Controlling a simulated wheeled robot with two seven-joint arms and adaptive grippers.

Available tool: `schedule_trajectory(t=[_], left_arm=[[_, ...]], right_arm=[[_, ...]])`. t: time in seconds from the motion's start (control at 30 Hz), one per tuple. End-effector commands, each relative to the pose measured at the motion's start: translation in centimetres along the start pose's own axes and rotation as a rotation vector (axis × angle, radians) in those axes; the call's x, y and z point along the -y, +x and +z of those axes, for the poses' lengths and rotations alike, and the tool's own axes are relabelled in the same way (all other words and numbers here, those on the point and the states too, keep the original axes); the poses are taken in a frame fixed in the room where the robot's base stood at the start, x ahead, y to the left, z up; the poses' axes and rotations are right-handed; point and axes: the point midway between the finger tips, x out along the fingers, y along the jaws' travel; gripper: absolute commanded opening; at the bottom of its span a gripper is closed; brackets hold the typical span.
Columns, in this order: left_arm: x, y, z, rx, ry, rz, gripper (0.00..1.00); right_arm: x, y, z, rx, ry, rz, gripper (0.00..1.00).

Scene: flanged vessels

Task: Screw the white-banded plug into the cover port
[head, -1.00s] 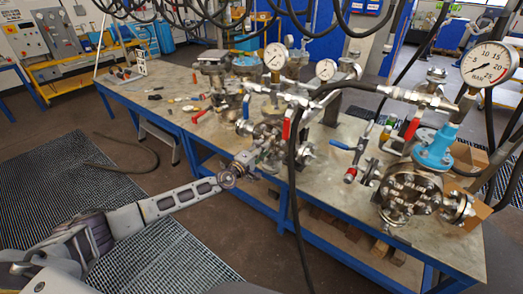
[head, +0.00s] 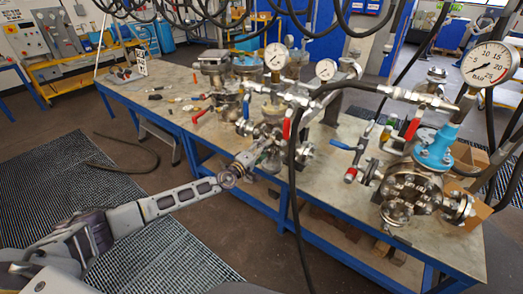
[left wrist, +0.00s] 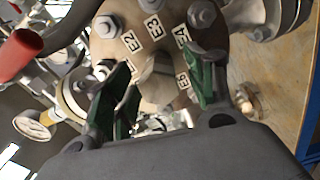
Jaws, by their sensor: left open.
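My left gripper (left wrist: 160,82) is open, its two green-padded fingers close to the round cover (left wrist: 140,38) of a flanged vessel. The cover has bolts around it and labels, of which E2, E3 and E4 can be read. A grey metal piece (left wrist: 154,76) stands at the cover's middle, between the fingers with gaps beside it. I see no white band on it, so I cannot tell if it is the plug. In the head view my left gripper (head: 256,152) reaches from the left to the middle vessel (head: 272,140); its fingers are hard to make out there. My right gripper is not in view.
A red handle (left wrist: 18,55) is at the upper left of the wrist view. A black hose (head: 292,185) hangs in front of the blue-framed bench (head: 330,205). Another flanged vessel (head: 410,195) with a blue fitting stands at the right. Gauges and valves rise behind.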

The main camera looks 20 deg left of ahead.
Motion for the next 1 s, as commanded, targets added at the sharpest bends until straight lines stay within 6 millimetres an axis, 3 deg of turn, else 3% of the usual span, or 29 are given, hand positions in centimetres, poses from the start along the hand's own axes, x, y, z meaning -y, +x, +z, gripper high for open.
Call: schedule_trajectory(t=[0.37,1.0], left_arm=[[0.1,-2.0,0.0,0.0,0.0,-0.001,0.55],[0.1,-8.7,-0.1,-0.001,0.001,-0.001,0.55]], right_arm=[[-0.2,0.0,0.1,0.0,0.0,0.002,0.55],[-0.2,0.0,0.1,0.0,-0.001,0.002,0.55]])
